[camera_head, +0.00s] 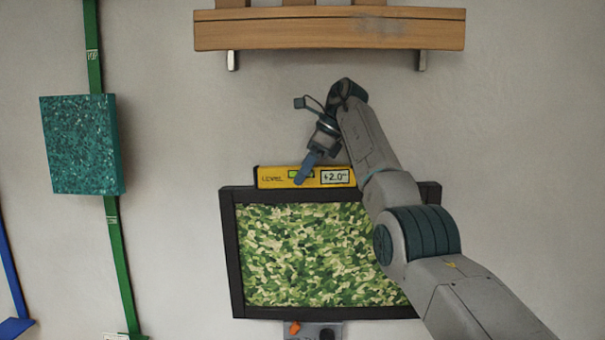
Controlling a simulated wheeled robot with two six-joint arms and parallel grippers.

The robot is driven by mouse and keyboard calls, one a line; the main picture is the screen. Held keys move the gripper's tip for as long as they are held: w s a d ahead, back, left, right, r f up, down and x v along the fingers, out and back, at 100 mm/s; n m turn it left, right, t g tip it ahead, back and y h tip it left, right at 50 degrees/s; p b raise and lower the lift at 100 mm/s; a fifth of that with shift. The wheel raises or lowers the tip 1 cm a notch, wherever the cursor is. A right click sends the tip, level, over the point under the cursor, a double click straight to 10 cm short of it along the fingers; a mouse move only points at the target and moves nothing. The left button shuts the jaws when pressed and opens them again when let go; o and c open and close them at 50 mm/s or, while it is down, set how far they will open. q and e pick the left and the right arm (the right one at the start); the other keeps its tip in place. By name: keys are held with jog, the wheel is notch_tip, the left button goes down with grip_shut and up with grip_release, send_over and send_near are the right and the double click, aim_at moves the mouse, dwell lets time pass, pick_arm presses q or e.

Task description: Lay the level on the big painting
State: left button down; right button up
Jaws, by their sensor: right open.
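The big painting (310,255) hangs on the wall, a green camouflage-like picture in a dark frame. The yellow level (270,178) lies lengthwise along the top edge of the frame and appears to touch it. It has a green vial and a display that seems to read 2.0. My right gripper (304,175) is open, with its blue-grey fingers at the middle of the level, covering a small part of it. My right arm hides the painting's right side and lower right corner. My left gripper is out of view.
A wooden shelf (330,35) on metal brackets is above the painting. A smaller teal speckled painting (82,145) hangs at the left by a green strap (120,260). A grey box with an orange knob (314,331) is below the big painting. Bare wall lies between the paintings.

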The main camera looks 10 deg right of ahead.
jog(key=p+v, duration=0.3)
jog(key=v, duration=0.6)
jog(key=shift+s+r, duration=0.1)
jog(key=shift+r, duration=0.2)
jog(key=shift+d+r, duration=0.25)
jog(key=shift+r, duration=0.05)
jog(key=shift+f, duration=0.1)
jog(key=shift+a, duration=0.1)
